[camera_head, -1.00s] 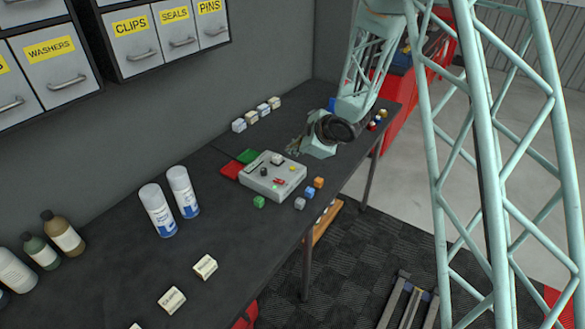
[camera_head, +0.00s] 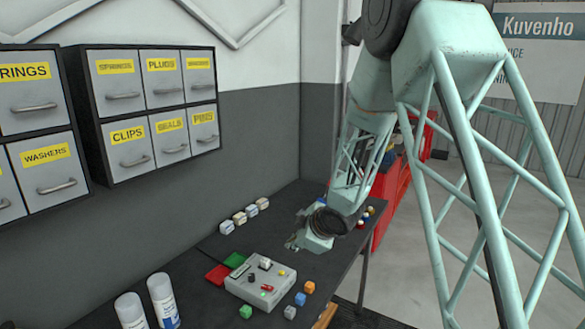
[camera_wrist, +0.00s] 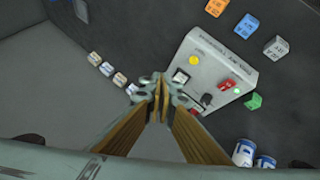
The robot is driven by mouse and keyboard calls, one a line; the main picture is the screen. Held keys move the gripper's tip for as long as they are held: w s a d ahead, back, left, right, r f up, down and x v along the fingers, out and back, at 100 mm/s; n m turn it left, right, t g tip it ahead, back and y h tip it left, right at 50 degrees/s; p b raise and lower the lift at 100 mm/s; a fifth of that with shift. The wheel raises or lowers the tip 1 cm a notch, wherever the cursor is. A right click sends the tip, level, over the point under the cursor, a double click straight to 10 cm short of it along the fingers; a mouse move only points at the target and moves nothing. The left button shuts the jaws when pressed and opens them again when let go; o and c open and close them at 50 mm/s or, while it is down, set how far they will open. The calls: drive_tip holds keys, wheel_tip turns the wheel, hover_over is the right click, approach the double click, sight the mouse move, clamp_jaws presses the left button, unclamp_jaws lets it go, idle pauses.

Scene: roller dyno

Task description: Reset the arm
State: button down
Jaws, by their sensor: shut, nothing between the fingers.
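My arm reaches over the dark workbench (camera_head: 205,293) from the right in the head view. My gripper (camera_head: 292,244) is over the bench, just behind the grey control box (camera_head: 262,283). In the wrist view my gripper (camera_wrist: 160,84) has its two fingers together with nothing between them. My gripper appears apart from the box.
Small blocks (camera_head: 302,299) lie in front of the box. A row of pale blocks (camera_head: 239,217) stands near the wall. Red and green pads (camera_head: 217,274) lie left of the box, and white cans (camera_head: 162,299) stand nearer. Labelled drawers (camera_head: 128,143) hang above. A red cabinet (camera_head: 389,200) stands behind.

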drive_tip(key=s+d+r+m+h+b, duration=0.1)
drive_tip(key=s+d+r+m+h, duration=0.15)
drive_tip(key=d+r, duration=0.35)
drive_tip(key=s+d+r+m+h+b, duration=0.1)
drive_tip(key=s+d+r+m, duration=0.1)
drive_tip(key=s+d+r, duration=0.25)
drive_tip(key=s+d+r+m+h+b, duration=0.1)
drive_tip(key=s+d+r+m, duration=0.1)
drive_tip(key=s+d+r, duration=0.35)
drive_tip(key=s+d+r+m+h+b, duration=0.1)
drive_tip(key=s+d+r+m+b, duration=0.15)
drive_tip(key=s, duration=0.55)
drive_tip(key=s+d+m+g+b, duration=0.1)
drive_tip(key=s+m+b, duration=0.1)
drive_tip(key=s, duration=1.7)
drive_tip(key=s+d+m+g+b, duration=0.1)
drive_tip(key=s+m, duration=0.3)
drive_tip(key=s, duration=1.5)
drive_tip(key=shift+s+d+f+m+g+y+b, duration=0.2)
drive_tip(key=shift+s+d+m+g+y+b, duration=0.2)
drive_tip(key=shift+g+b, duration=0.25)
